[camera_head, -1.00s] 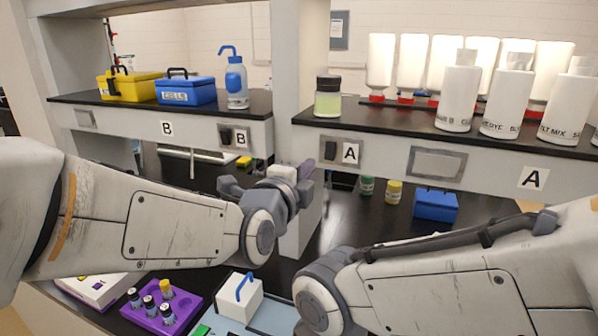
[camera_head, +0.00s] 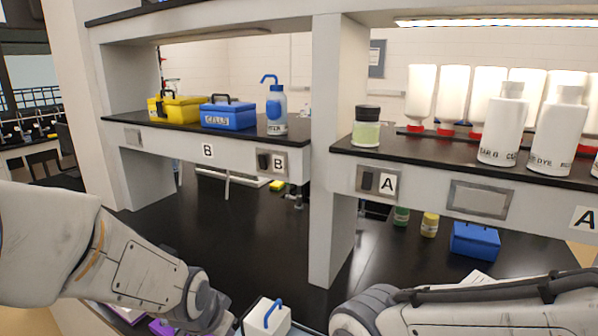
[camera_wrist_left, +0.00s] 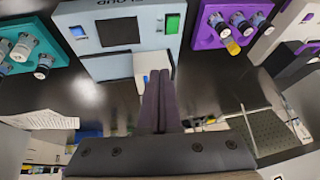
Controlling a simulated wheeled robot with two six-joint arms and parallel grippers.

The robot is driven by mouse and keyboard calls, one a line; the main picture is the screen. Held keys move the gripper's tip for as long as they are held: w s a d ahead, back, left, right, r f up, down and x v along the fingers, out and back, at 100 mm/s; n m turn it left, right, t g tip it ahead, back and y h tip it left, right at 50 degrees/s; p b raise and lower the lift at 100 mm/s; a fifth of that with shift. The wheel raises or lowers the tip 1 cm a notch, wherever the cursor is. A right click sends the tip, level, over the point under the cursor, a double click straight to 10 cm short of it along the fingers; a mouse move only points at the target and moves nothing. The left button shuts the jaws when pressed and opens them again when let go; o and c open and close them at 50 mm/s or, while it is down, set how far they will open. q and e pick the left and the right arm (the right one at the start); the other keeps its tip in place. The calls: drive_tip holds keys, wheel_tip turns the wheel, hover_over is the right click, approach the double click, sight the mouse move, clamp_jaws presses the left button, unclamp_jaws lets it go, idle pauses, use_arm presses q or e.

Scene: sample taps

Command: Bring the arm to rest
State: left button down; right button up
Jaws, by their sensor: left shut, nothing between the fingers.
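My left arm (camera_head: 140,265) comes in from the left in the head view and bends down at the bottom edge; its gripper is out of that view. In the left wrist view my left gripper (camera_wrist_left: 160,78) is shut, with its two dark fingers together and nothing between them. The fingertips overlap the edge of a white box in that picture; I cannot tell whether they touch. My right arm (camera_head: 470,308) lies along the bottom right of the head view, and its gripper is not in view.
A white box with a blue handle (camera_head: 266,317) stands at the bottom. The left wrist view shows a grey device (camera_wrist_left: 145,30), a teal rack (camera_wrist_left: 45,65) and a purple rack (camera_wrist_left: 205,38) with vials. A shelf post (camera_head: 325,150) rises mid-bench; the black bench (camera_head: 235,235) left of it is largely clear.

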use_arm(q)
drive_tip(key=s+a+f+n+g, duration=0.3)
drive_tip(key=s+a+n, duration=0.1)
drive_tip(key=s+n, duration=0.15)
drive_tip(key=s+d+r+m+g, duration=0.1)
drive_tip(key=s+d+r+m, duration=0.1)
drive_tip(key=s+d+m, duration=0.2)
drive_tip(key=s+d+r+m+g+b, duration=0.1)
drive_tip(key=s+d+m, duration=0.3)
drive_tip(key=s+d, duration=0.5)
drive_tip(key=shift+s+d+r, duration=0.15)
drive_tip(key=shift+s+r, duration=0.5)
drive_tip(key=shift+r, duration=0.2)
